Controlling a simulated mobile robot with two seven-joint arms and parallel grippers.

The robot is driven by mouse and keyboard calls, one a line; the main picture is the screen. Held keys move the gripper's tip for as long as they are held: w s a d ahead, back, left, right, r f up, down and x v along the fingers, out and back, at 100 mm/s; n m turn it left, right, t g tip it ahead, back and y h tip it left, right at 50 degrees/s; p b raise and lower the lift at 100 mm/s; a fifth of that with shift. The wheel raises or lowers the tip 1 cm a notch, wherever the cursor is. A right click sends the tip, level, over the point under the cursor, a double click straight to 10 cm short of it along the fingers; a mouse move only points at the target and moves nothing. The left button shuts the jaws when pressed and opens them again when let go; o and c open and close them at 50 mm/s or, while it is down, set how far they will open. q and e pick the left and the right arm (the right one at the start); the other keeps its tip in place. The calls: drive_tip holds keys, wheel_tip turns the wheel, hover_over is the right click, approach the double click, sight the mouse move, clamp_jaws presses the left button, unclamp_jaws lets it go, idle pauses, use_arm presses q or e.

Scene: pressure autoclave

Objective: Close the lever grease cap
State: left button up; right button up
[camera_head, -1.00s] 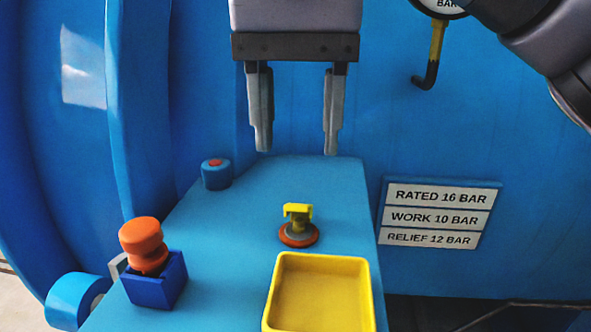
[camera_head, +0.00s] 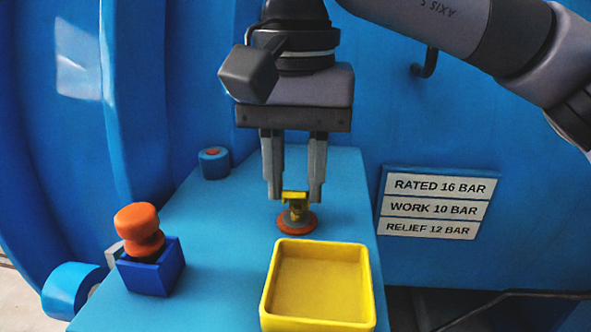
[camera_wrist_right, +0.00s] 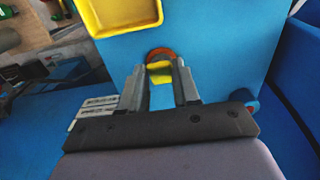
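The lever grease cap (camera_head: 296,205) stands on the blue shelf, a small yellow lever over an orange-red round base. In the right wrist view the cap (camera_wrist_right: 160,68) shows between and just beyond the fingertips. My right gripper (camera_head: 295,194) points down with its two fingers apart, one on each side of the yellow lever. A gap shows between the fingers; I cannot tell whether either one touches the lever. The lever partly hides the cap's base. My left gripper is not in view.
A yellow tray (camera_head: 318,327) stands just in front of the cap. An orange knob (camera_head: 138,225) in a blue box (camera_head: 152,275) is at the left. A small blue cylinder (camera_head: 214,164) with a red top stands at the back left. A label plate (camera_head: 432,208) is on the right.

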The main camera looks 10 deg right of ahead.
drive_tip(key=t+b, duration=0.1)
drive_tip(key=s+f+t+b, duration=0.1)
drive_tip(key=t+h+b, duration=0.1)
drive_tip(key=shift+s+a+f+t, duration=0.2)
drive_tip(key=shift+a+f+t, duration=0.05)
drive_tip(key=shift+f+t, duration=0.05)
drive_tip(key=shift+s+a+f+t+h+b, duration=0.15)
drive_tip(key=shift+f+t+h+b, duration=0.1)
drive_tip(key=shift+t+b, duration=0.35)
drive_tip(key=shift+s+d+f+t+h+b, duration=0.15)
drive_tip(key=shift+t+h+b, duration=0.1)
drive_tip(key=shift+t+b, duration=0.35)
drive_tip(key=shift+a, duration=0.1)
drive_tip(key=o, duration=1)
